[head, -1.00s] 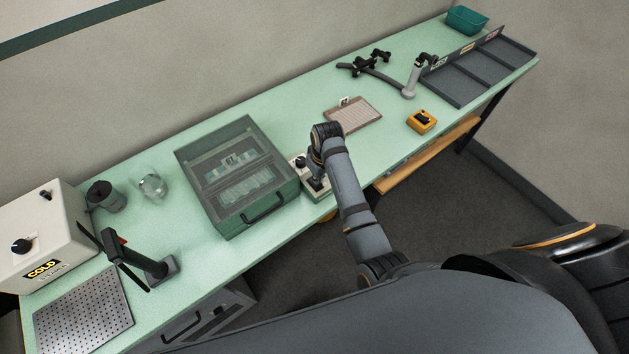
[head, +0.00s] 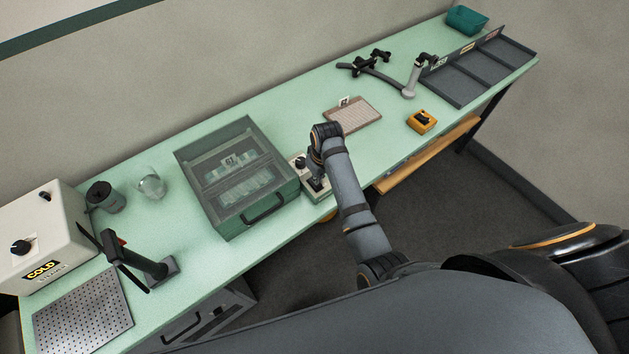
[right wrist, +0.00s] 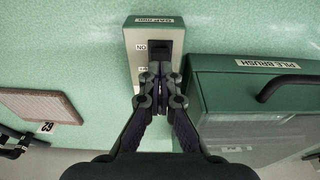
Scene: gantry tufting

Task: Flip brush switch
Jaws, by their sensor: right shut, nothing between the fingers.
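A small pale switch box (right wrist: 135,62) stands beside the green case in the right wrist view. A small white tag beside the switch reads NO or ON. In the head view the switch box (head: 325,194) is partly hidden by my right arm. My right gripper (right wrist: 160,72) is shut and empty, its fingertips over the switch area. They cover part of it, and I cannot tell whether they touch. In the head view my right gripper (head: 316,184) is down at the box. My left gripper is out of view.
The green case (head: 270,222) labelled PILE BRUSH, with a clear lid and black handle, stands close beside the switch box. A beige pad (head: 355,115) and a yellow box (head: 422,121) lie to the right. A COLD box (head: 40,235) stands far left.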

